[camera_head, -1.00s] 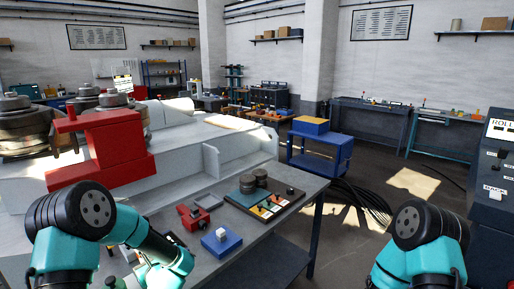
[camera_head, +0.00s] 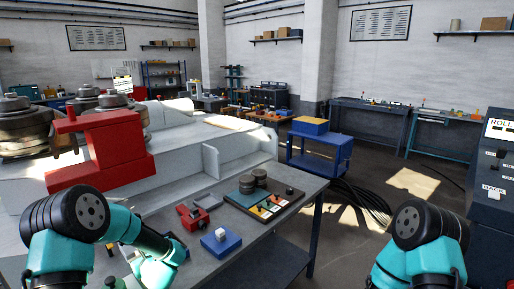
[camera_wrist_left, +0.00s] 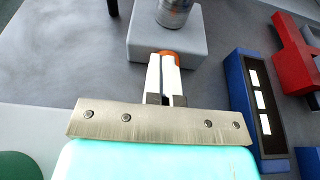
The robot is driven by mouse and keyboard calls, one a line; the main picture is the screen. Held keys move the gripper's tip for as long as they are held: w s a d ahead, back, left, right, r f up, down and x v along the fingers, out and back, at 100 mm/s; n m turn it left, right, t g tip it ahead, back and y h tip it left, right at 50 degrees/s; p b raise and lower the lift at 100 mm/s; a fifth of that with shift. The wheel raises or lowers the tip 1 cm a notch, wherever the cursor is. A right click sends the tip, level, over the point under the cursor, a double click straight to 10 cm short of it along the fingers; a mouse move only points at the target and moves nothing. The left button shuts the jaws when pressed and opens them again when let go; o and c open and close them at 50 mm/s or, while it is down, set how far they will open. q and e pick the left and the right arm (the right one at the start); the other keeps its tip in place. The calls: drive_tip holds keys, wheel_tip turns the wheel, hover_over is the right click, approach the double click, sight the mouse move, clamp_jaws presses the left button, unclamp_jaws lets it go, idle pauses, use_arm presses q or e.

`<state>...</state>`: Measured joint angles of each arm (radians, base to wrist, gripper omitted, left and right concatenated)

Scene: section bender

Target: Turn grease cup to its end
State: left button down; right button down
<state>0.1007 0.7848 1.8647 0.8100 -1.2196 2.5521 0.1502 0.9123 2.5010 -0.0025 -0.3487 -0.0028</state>
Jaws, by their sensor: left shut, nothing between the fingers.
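In the left wrist view, a shiny metal cylinder (camera_wrist_left: 174,11), which looks like the grease cup, stands on a light grey block (camera_wrist_left: 140,43), its top cut off by the frame edge. My left gripper (camera_wrist_left: 167,66) is shut and empty, with its white fingers together just in front of the block. An orange part (camera_wrist_left: 169,53) shows at the fingertips; I cannot tell whether they touch it. In the head view my left arm hides the cup and most of this gripper. My right gripper is out of view; only its arm shows.
A blue block (camera_head: 221,242), a red vice-like piece (camera_head: 193,216) and a tray (camera_head: 287,192) with dark cylinders lie on the grey bench. A red and white machine (camera_head: 110,155) stands behind at left. In the wrist view, a blue holder (camera_wrist_left: 247,95) is right of the gripper.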

use_arm(q)
drive_tip(key=shift+w+d+r, duration=0.1)
drive_tip(key=shift+w+r, duration=0.15)
drive_tip(key=shift+w, duration=0.4)
idle(0.4)
drive_tip(key=shift+w+d+f, duration=0.15)
drive_tip(key=shift+w+d, duration=0.2)
drive_tip(key=shift+d, duration=0.05)
drive_tip(key=shift+f, duration=0.1)
idle(0.4)
